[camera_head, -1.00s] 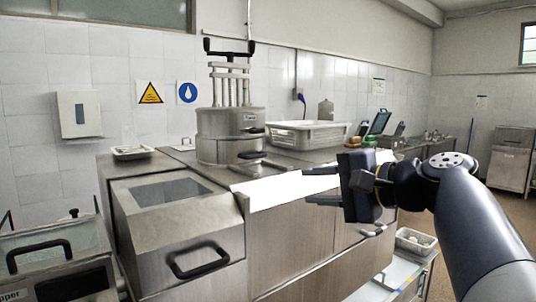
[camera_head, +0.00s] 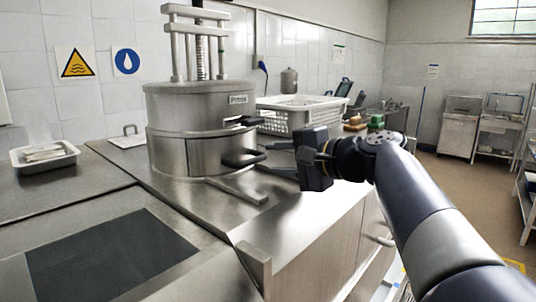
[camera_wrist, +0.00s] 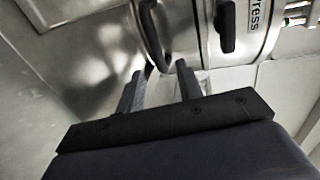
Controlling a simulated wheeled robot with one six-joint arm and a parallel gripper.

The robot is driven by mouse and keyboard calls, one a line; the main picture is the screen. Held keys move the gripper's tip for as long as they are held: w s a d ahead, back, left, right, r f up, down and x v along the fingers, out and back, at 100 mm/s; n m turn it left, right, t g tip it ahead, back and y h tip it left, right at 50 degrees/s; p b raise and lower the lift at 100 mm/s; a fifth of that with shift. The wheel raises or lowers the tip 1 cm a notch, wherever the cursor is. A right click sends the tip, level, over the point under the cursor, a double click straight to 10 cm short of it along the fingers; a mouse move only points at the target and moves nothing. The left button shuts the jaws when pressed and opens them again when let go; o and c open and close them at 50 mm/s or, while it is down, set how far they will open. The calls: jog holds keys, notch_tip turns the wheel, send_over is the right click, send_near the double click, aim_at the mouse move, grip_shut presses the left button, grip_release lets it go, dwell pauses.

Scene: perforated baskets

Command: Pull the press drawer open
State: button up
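The press (camera_head: 200,105) is a steel cylinder on the counter, with a labelled upper body and a lower drawer section (camera_head: 205,157). A black handle (camera_head: 243,158) sticks out from the lower section; the drawer looks shut. A second black handle (camera_head: 245,121) sits higher, by the label. My gripper (camera_head: 264,157) is open and empty at the right end of the lower handle. In the wrist view my gripper (camera_wrist: 160,70) shows both fingers apart, with the lower handle (camera_wrist: 150,35) just ahead, near the gap between the tips. Contact cannot be told.
A white perforated basket (camera_head: 305,115) stands behind my gripper on the counter (camera_head: 320,215). A small tray (camera_head: 45,157) is at the left. A flat steel bar (camera_head: 236,192) lies in front of the press. Open floor (camera_head: 460,190) is at the right.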

jog(key=shift+x, duration=1.4)
grip_shut()
